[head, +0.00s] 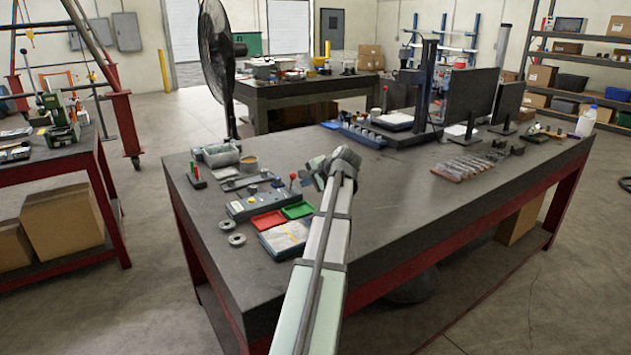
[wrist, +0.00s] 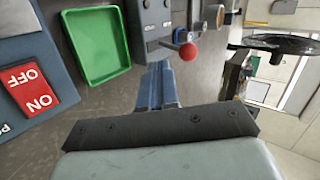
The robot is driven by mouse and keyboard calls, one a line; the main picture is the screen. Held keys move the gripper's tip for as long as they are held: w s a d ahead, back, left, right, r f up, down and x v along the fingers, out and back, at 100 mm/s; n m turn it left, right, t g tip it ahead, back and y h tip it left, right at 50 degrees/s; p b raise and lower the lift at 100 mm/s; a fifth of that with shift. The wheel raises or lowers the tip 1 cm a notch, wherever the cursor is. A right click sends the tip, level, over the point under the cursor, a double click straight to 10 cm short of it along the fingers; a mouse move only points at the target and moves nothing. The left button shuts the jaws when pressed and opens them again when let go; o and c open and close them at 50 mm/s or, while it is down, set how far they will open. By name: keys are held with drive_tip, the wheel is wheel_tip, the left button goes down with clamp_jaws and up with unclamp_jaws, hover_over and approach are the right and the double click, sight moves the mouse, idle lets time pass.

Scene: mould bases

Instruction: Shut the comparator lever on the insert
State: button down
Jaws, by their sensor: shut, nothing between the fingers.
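In the wrist view the red ball (wrist: 188,51) sits on a short stalk at the end of the grey block (wrist: 152,18). My gripper (wrist: 161,70) is shut and empty, its blue-grey fingertips just short of the block's end and the ball. A visible gap to the ball cannot be judged in depth. In the head view my arm hides the fingers. I cannot make out the insert.
A box with a red ON/OFF switch (wrist: 32,90) is at the wrist view's left. Two metal rings (head: 228,225) lie left. The bench's middle (head: 400,200) is clear.

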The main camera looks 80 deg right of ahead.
drive_tip(key=shift+w+d+r, duration=0.25)
drive_tip(key=shift+w+d, duration=0.55)
drive_tip(key=shift+w, duration=0.25)
drive_tip(key=shift+w+d+r, duration=0.1)
drive_tip(key=shift+w+d+r+g, duration=0.15)
drive_tip(key=shift+r+g, duration=0.05)
drive_tip(key=shift+g, duration=0.1)
drive_tip(key=w+d+r+g+y, duration=0.2)
drive_tip(key=w+d+g+y, duration=0.1)
drive_tip(key=shift+w+d+r, duration=0.1)
drive_tip(key=shift+w+d, duration=1.25)
drive_tip(key=shift+w, duration=0.05)
